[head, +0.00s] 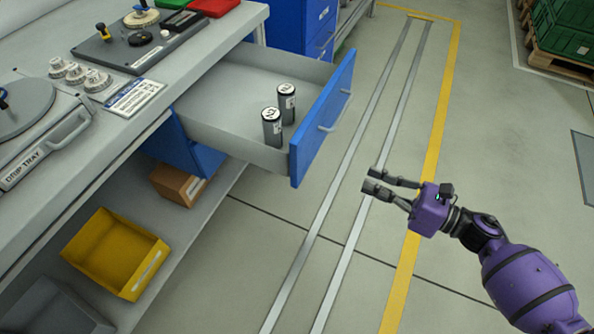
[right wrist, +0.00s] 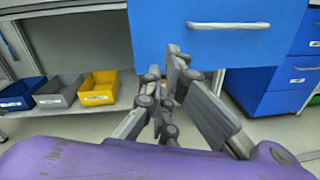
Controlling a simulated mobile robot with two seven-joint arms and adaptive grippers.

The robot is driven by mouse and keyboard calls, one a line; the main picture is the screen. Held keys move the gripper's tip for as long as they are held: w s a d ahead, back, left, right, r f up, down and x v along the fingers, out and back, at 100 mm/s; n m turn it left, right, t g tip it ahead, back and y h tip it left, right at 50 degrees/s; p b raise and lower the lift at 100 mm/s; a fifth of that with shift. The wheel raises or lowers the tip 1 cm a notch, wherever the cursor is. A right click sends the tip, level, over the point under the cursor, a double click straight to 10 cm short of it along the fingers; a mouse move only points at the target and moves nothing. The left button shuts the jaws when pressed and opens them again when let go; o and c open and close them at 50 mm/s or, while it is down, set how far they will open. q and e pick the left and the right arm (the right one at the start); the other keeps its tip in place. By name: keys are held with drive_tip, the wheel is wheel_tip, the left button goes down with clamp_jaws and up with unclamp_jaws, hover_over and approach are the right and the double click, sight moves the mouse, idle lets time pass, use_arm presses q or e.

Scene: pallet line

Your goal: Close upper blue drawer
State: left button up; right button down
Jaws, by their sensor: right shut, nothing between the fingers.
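The upper blue drawer (head: 322,118) is pulled out from under the workbench, its grey tray showing behind the blue front. Two dark cylindrical cans with light tops, a nearer can (head: 272,127) and a farther can (head: 287,103), stand upright inside it. My right gripper (head: 373,180) is shut and empty, in front of and to the right of the drawer front, apart from it in the head view. In the right wrist view the blue drawer front (right wrist: 215,45) with its grey handle (right wrist: 228,26) fills the top, beyond the fingers (right wrist: 178,65). My left gripper is not in view.
The workbench (head: 185,75) holds a drip tray and several parts. A yellow bin (head: 115,253) and a cardboard box (head: 180,184) sit on the lower shelf. Another blue drawer cabinet (head: 320,30) stands behind. The floor right of the drawer is clear; loaded pallets (head: 565,65) are far right.

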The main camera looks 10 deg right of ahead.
drive_tip(key=s+a+n+y, duration=0.1)
drive_tip(key=n, duration=0.2)
drive_tip(key=n+g+p, duration=0.1)
drive_tip(key=p, duration=0.1)
approach(300, 166)
drive_tip(key=x, duration=0.6)
drive_tip(key=shift+w+d+f, duration=0.1)
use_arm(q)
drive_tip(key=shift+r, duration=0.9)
use_arm(e)
drive_tip(key=shift+w+a, duration=0.25)
drive_tip(key=shift+a, duration=0.15)
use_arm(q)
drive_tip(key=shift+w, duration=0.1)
use_arm(e)
drive_tip(key=shift+a, duration=0.15)
